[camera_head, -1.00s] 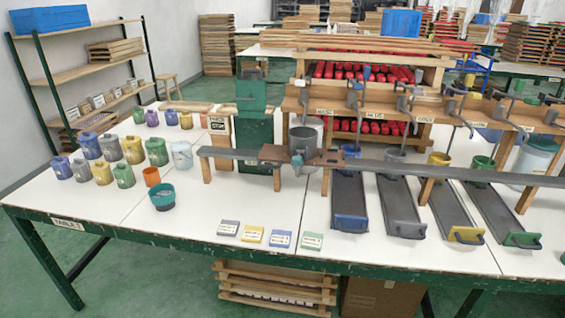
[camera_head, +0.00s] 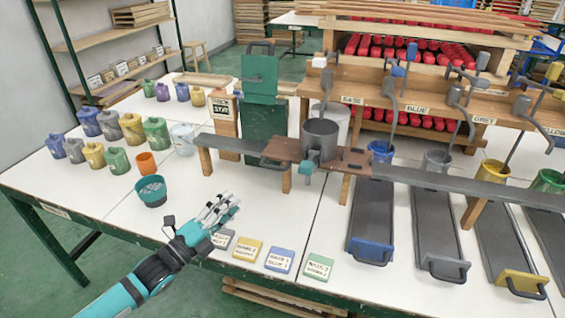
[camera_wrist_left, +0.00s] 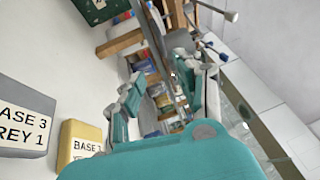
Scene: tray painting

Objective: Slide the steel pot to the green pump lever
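The steel pot (camera_head: 320,139) is grey and stands upright on a brown wooden carriage (camera_head: 286,150) on the dark rail, with a small spout fitting below it. The green pump (camera_head: 265,128) stands behind the rail to the left of the pot, with a dark lever handle (camera_head: 262,46) at its top. My left gripper (camera_head: 220,207) is over the table's front, left of and nearer than the pot, touching neither pot nor lever. Its fingers look apart and empty in the left wrist view (camera_wrist_left: 165,88). My right gripper is not in view.
Labelled blocks, including a yellow one (camera_head: 248,249), lie near the front edge by my left gripper. A teal bowl (camera_head: 151,191) and orange cup (camera_head: 146,163) stand to the left. Dark trays, one with a blue end (camera_head: 371,251), stand at the right.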

